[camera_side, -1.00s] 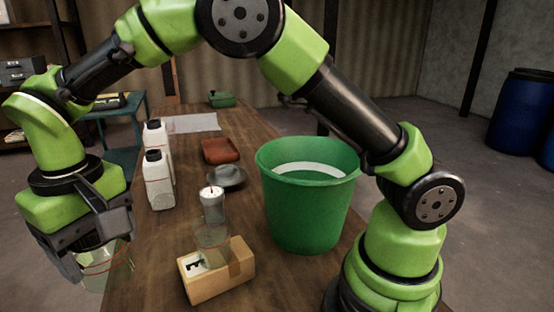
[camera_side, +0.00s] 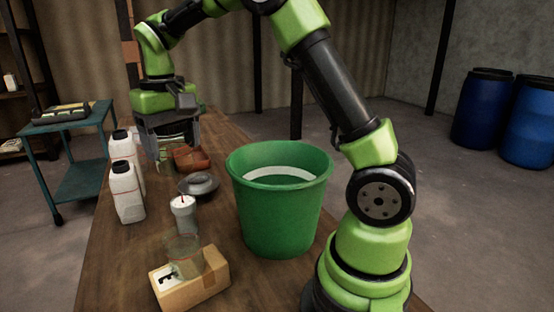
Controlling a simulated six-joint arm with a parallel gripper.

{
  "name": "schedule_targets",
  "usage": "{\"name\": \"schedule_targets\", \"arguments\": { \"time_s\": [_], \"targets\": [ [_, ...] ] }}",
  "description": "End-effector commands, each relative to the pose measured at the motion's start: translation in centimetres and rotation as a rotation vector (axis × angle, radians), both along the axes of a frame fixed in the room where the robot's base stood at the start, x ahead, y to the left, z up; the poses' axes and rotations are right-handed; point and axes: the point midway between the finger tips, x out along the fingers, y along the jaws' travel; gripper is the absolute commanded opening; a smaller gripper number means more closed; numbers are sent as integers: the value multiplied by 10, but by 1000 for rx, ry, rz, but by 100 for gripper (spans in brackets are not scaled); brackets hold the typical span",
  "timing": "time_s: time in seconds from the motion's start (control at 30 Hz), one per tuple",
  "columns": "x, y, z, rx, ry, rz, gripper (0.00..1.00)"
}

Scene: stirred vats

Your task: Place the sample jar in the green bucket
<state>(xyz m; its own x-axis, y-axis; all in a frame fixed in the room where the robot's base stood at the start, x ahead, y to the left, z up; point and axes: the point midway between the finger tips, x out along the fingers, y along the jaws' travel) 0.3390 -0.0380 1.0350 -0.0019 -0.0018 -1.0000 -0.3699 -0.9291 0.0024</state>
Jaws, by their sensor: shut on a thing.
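My gripper (camera_side: 170,148) is at the back left, over the far part of the wooden table, beyond the white bottles. It is shut on a clear glass jar, the sample jar (camera_side: 168,162), which hangs upright below the jaws and is partly hidden by them. The green bucket (camera_side: 279,215) stands on the table to the right and nearer the camera, open at the top with a pale band inside its rim. The jar is outside the bucket, well apart from it. A second clear jar (camera_side: 184,258) stands at the cardboard box.
The cardboard box (camera_side: 205,288) is at the table's front. A white candle-like cup (camera_side: 183,214), a grey hat-shaped dish (camera_side: 198,184) and an orange tray (camera_side: 194,158) are left of the bucket. Two white bottles (camera_side: 126,190) stand at the left edge. Blue barrels (camera_side: 484,108) stand far right.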

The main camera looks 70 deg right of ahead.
Motion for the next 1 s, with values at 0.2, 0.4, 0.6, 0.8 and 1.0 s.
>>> {"name": "schedule_targets", "arguments": {
  "time_s": [0.2,0.4,0.6,0.8,1.0],
  "targets": [
    [-52,-95,0,2,0,-208,45],
    [-94,-137,-2,4,-2,-327,45],
    [-127,-160,-3,3,-4,-408,45],
    [-128,-160,-37,8,2,-406,45],
    [-128,-159,-80,9,4,-405,45]
  ]
}}
